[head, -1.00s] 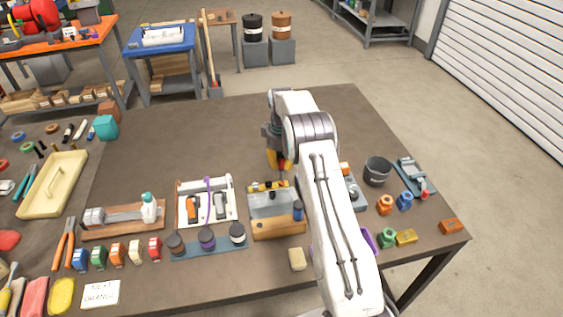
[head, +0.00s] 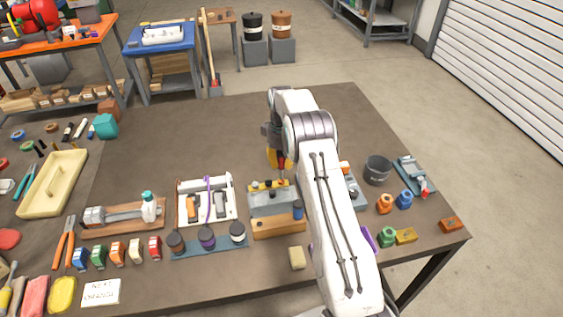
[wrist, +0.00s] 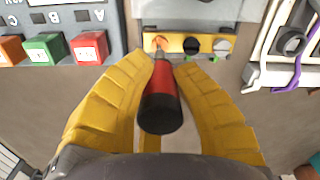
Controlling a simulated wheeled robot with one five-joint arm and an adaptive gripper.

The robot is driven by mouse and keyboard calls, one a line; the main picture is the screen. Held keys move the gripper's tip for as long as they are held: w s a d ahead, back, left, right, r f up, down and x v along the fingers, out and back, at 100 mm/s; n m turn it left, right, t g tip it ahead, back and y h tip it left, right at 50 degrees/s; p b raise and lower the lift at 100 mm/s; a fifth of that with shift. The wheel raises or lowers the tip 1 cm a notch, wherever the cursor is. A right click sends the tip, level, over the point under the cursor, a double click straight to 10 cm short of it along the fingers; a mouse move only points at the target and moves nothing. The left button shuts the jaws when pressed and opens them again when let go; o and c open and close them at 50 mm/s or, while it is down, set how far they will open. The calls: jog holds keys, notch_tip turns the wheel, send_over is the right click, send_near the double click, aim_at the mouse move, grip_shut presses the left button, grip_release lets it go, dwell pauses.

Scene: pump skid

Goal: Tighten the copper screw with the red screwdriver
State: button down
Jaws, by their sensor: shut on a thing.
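The red screwdriver (wrist: 162,82) has a black butt end and sits between the yellow fingers of my gripper (wrist: 164,66), which is shut on it. Its short shaft points at the copper screw (wrist: 159,40) at the left end of a yellow bar (wrist: 176,45) in the wrist view. The tip appears at the screw head; whether it is seated I cannot tell. A black screw (wrist: 191,45) and a silver screw (wrist: 222,45) sit beside it on the bar. In the head view, my gripper (head: 278,160) is just above the yellow bar (head: 262,185), with the screwdriver (head: 282,163) partly hidden.
The bar is on a grey block (head: 268,204) with a wooden base. Bare tabletop (head: 200,130) lies behind the block.

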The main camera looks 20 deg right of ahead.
aim_at(282, 154)
jog(key=shift+f+b, duration=0.55)
jog(key=shift+f, duration=0.25)
dwell(0.9)
jog(key=shift+m, duration=0.3)
jog(key=m, duration=0.3)
jog(key=shift+m, duration=0.3)
jog(key=shift+r, duration=0.3)
jog(key=shift+r+p, duration=1.7)
jog(key=shift+r, duration=0.55)
